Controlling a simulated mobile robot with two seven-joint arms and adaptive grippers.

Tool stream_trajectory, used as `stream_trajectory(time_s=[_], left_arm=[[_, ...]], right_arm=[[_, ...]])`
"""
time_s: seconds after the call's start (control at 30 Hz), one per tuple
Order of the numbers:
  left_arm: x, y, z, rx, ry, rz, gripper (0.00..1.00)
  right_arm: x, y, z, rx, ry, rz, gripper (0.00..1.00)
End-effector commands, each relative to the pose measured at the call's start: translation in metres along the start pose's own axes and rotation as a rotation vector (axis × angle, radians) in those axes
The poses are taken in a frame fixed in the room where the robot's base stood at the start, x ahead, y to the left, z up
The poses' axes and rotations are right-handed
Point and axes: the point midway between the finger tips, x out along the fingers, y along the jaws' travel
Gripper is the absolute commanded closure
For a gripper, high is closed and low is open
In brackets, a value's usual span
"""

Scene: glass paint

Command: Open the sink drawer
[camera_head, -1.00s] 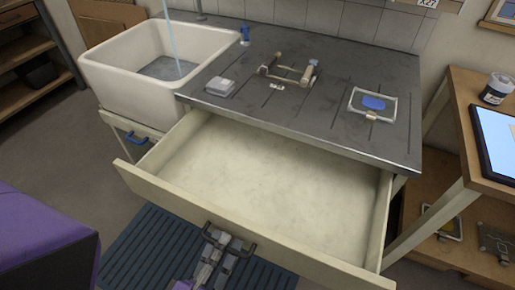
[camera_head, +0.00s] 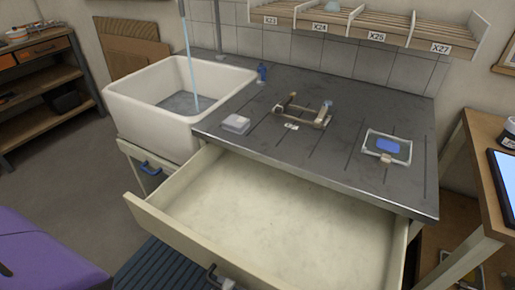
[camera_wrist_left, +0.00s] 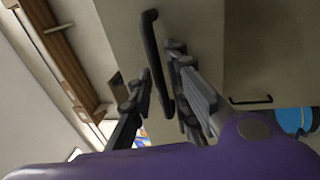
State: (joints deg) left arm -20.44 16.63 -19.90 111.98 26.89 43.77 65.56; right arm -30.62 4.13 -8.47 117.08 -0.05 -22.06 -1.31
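The cream drawer (camera_head: 290,205) below the dark worktop is pulled well out, and its inside looks empty. Its dark bar handle (camera_head: 214,277) is on the front panel at the bottom edge of the head view. In the left wrist view the handle (camera_wrist_left: 152,48) passes between the fingers of my left gripper (camera_wrist_left: 161,72). The fingers look spread, with small gaps beside the bar; contact is hard to judge. Only a little of this gripper shows in the head view. The white sink (camera_head: 178,105) stands left of the drawer. My right gripper is not in view.
The worktop (camera_head: 330,150) holds a white block (camera_head: 236,123), a wooden frame (camera_head: 305,112) and a framed blue piece (camera_head: 388,146). A wooden table (camera_head: 480,150) stands at right.

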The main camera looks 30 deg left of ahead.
Motion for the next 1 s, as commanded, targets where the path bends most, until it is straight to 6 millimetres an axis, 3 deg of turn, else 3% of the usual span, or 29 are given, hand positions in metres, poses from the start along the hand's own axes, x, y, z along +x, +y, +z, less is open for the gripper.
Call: stream_trajectory(time_s=[0.5,0.7,1.0], left_arm=[[-0.100,-0.001,0.000,0.001,0.000,-0.006,0.83],[-0.114,0.000,0.000,0.000,0.000,-0.004,0.83],[-0.115,0.000,0.000,0.000,0.000,-0.003,0.83]], right_arm=[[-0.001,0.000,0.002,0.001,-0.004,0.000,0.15],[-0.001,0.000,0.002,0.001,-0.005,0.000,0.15],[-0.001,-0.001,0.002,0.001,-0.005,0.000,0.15]])
